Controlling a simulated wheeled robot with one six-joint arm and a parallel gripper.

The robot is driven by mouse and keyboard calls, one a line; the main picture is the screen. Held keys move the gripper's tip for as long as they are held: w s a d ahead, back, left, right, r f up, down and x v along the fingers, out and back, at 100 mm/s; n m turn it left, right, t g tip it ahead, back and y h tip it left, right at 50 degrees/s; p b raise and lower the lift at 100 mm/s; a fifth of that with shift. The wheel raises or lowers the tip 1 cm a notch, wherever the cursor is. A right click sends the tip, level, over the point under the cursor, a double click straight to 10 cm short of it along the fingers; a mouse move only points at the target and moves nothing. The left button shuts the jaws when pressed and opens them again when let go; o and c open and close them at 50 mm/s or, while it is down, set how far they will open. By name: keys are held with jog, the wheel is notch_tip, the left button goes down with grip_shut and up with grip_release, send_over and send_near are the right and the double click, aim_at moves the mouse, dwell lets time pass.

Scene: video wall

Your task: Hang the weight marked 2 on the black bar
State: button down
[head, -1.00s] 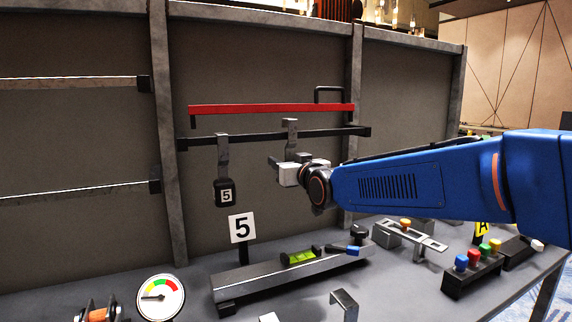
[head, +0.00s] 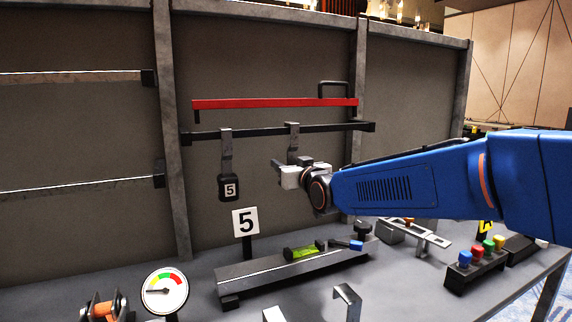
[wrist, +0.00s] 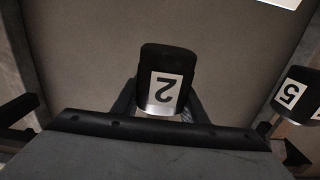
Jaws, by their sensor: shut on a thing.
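The black weight marked 2 (wrist: 160,75) shows in the wrist view between my two fingers, its label upside down. In the head view my gripper (head: 296,176) is shut on this weight and mostly hides its body. Its grey metal hook (head: 292,143) rises above my gripper. The hook's bent top is at the black bar (head: 258,132), right of the bar's middle, and looks to be over it. I cannot tell whether the bar carries the load. The weight marked 5 (head: 229,188) hangs from the same bar to the left, and also shows in the wrist view (wrist: 291,95).
A red bar (head: 270,103) runs just above the black bar. The bar between the two hooks is clear.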

jog(key=shift+r, duration=0.1)
jog(key=c, duration=1.2)
grip_release()
jog(key=shift+o, duration=1)
